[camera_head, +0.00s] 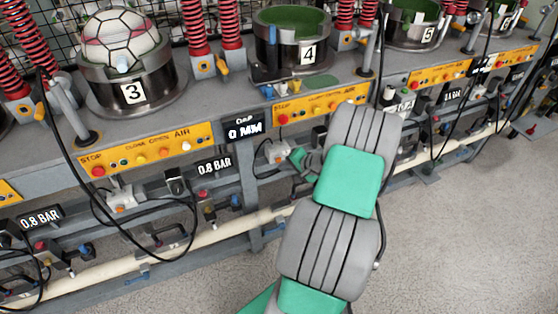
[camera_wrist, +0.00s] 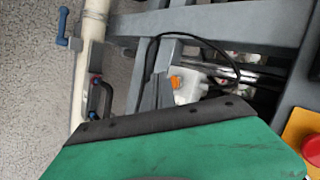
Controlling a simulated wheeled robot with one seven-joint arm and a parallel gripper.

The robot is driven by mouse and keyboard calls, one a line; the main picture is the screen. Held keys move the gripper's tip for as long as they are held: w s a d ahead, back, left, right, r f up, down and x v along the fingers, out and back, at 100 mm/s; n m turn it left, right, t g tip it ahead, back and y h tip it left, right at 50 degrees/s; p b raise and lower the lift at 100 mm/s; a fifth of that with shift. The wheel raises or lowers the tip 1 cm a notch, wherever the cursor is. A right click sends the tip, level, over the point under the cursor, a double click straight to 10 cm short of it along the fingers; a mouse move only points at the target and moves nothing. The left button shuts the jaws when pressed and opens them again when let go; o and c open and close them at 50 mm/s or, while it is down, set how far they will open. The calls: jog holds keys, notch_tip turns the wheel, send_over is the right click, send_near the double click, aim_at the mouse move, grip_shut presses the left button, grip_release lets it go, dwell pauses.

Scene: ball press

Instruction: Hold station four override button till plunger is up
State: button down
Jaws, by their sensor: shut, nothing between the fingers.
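Station four's cup (camera_head: 292,45) has a black wall marked 4 and a green inside; I cannot make out a plunger in it. Its yellow panel (camera_head: 320,105) carries a red stop button and several smaller ones. Below the panel is a white valve body (camera_head: 277,150) with an orange part, likely the override button. My gripper (camera_head: 294,157) is shut and empty, pointing left at the valve. I cannot tell whether it touches the button. My own arm hides part of the bench front.
A display (camera_head: 244,128) left of the panel reads 0 MM. A pale pipe (camera_head: 220,233) runs low along the bench. Station three (camera_head: 132,92) holds a ball. A black cable (camera_wrist: 215,48) and grey frame bars surround the valve. The floor at right is clear.

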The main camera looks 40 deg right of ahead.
jog(key=shift+s+a+p, duration=0.25)
jog(key=shift+s, duration=0.55)
jog(key=shift+s+a+p, duration=0.2)
jog(key=shift+s+p, duration=0.05)
jog(key=shift+s, duration=0.55)
jog(key=shift+s+a+p, duration=0.25)
jog(key=shift+s, duration=0.55)
